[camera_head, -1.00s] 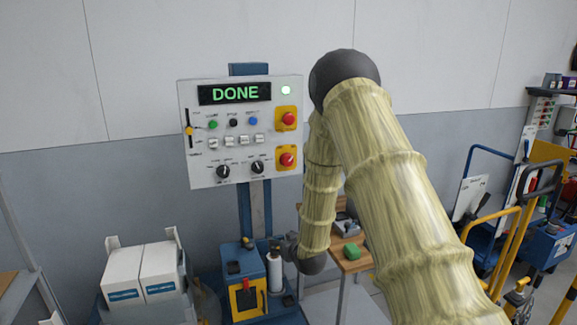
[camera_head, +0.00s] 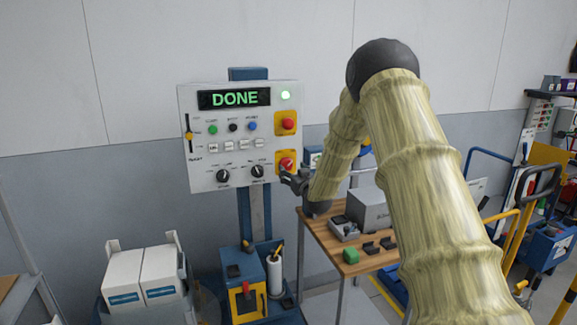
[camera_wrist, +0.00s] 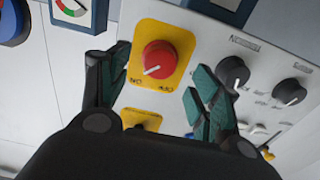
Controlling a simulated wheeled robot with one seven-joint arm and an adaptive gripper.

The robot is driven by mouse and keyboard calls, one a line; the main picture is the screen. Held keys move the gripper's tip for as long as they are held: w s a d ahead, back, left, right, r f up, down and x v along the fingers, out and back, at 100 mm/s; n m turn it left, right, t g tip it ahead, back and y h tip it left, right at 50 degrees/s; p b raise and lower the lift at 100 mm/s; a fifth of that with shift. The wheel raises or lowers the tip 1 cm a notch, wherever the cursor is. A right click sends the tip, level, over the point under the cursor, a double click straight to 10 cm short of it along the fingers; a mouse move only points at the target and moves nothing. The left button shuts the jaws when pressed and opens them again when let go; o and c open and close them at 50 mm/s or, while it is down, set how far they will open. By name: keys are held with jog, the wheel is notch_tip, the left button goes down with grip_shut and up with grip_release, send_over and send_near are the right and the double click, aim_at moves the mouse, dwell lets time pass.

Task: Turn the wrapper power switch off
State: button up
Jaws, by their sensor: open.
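The wrapper control panel (camera_head: 205,155) is a light box on a blue post, with a green lit "DONE" display. At its lower right, a red rotary switch (camera_head: 286,162) with a white pointer sits on a yellow plate. In the wrist view the red switch (camera_wrist: 158,60) shows close up, its pointer toward the plate's lower left marking; the lettering is too small to read surely. My gripper (camera_head: 292,179) is at the panel's lower right corner, just below the switch. In the wrist view its open fingers appear on either side of the switch, with gaps; contact is not visible.
A red button (camera_head: 286,122) on yellow is above the switch. Two black knobs (camera_head: 223,176) are to its left. A wooden table (camera_head: 350,268) with a grey box (camera_head: 368,210) stands right of the post. A blue box (camera_head: 243,290) is below.

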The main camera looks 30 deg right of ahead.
aim_at(288, 166)
jog(key=shift+p+x, duration=0.7)
jog(key=shift+x, duration=1.7)
jog(key=shift+c, duration=0.5)
jog(key=c, duration=0.9)
